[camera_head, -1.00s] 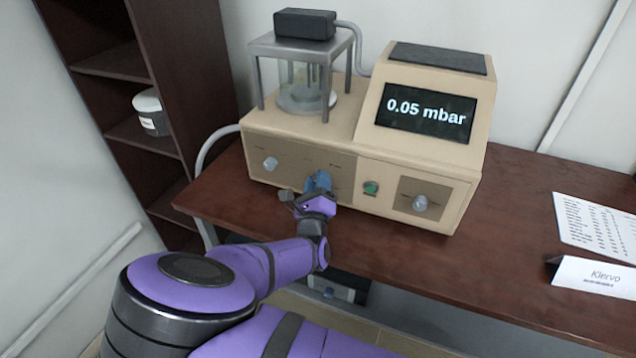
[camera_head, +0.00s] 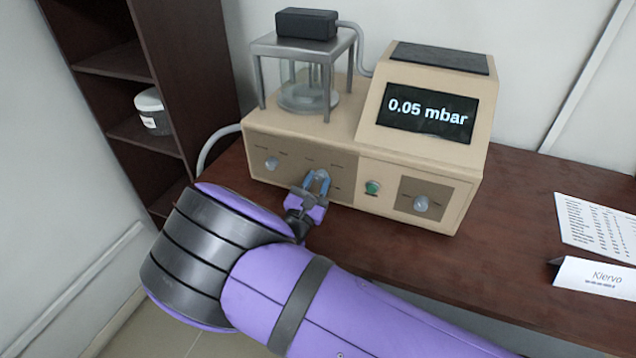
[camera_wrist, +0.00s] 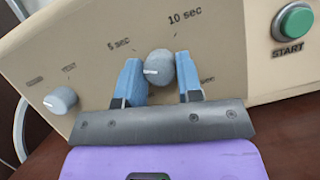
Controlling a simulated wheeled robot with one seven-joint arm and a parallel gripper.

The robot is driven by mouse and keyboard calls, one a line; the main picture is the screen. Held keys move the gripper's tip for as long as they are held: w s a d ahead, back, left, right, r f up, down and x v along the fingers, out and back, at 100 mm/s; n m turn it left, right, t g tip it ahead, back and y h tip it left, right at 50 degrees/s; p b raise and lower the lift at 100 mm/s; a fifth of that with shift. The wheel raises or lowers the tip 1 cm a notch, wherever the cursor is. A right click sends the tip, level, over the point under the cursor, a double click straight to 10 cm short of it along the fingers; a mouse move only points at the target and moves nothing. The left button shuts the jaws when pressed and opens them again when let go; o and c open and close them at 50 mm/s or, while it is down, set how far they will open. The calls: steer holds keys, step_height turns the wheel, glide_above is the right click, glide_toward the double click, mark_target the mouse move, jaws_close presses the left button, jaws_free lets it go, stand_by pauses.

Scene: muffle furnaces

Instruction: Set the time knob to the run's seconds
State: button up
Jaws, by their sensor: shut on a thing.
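The time knob (camera_wrist: 160,68) is a grey knob on the tan machine's front panel, with "5 sec" up-left of it, "10 sec" up-right and a partly hidden label at the right. Its white mark points left, below "5 sec" in the wrist view; the left finger partly covers that side. My gripper (camera_wrist: 159,80) is shut on the knob, one blue finger at each side. In the head view, my gripper (camera_head: 317,181) meets the panel at this knob.
Another grey knob (camera_wrist: 61,100) is to the left, and a green START button (camera_wrist: 295,22) to the right. The machine's screen (camera_head: 428,112) reads "0.05 mbar".

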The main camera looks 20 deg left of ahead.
steer(key=shift+a+m+g+h, duration=0.1)
steer(key=shift+m+g+h, duration=0.45)
steer(key=shift+m, duration=1.05)
steer(key=shift+m+g+h, duration=0.15)
steer(key=shift+m+h, duration=0.7)
steer(key=shift+m, duration=0.75)
steer(key=o, duration=0.9)
steer(key=v, duration=1.1)
steer(key=shift+w, duration=0.1)
